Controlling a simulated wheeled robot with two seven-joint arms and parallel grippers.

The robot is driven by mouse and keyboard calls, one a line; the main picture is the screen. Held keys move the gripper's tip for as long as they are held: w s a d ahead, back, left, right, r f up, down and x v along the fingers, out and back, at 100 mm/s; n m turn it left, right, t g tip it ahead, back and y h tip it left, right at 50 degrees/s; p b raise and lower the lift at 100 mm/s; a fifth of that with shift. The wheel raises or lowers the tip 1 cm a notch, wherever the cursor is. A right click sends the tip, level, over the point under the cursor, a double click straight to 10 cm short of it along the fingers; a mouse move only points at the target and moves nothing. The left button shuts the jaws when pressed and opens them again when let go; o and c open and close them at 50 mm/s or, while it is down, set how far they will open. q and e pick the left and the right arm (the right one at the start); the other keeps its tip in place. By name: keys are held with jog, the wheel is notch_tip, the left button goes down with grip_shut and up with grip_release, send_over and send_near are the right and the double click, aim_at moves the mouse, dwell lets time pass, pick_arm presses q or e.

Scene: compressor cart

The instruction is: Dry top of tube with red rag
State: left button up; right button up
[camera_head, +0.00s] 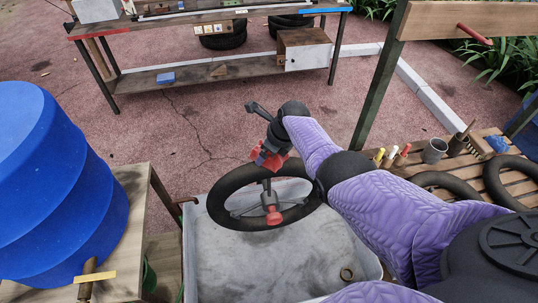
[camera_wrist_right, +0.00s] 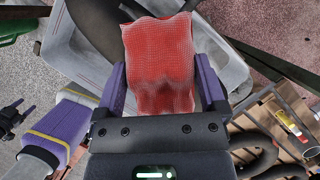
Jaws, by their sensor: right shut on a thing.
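A black tube (camera_head: 222,190) lies as a ring at the far end of the grey tub (camera_head: 365,262), with its far side at the tub's far edge. A grey spoked piece with a red middle (camera_head: 271,215) shows inside the ring. My right gripper (camera_head: 270,154) is above the far side of the tube, shut on the red rag (camera_wrist_right: 158,60). The rag hangs between the purple fingers in the right wrist view. I cannot tell whether it touches the tube. Part of the tube (camera_wrist_right: 92,28) shows beside the rag there.
A blue barrel (camera_head: 60,190) stands on a wooden table at left. A slatted bench at right holds black tubes (camera_head: 512,182), a grey cup (camera_head: 434,151) and markers. A small ring (camera_head: 347,274) lies in the tub. A workbench (camera_head: 215,70) stands at the back across open paving.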

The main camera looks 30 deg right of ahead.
jog(key=shift+w+f, duration=0.15)
jog(key=shift+f, duration=0.05)
jog(key=shift+r, duration=0.1)
notch_tip(320, 180, up, 7)
jog(key=p, duration=0.7)
jog(key=shift+r, duration=0.2)
jog(key=shift+f, duration=0.2)
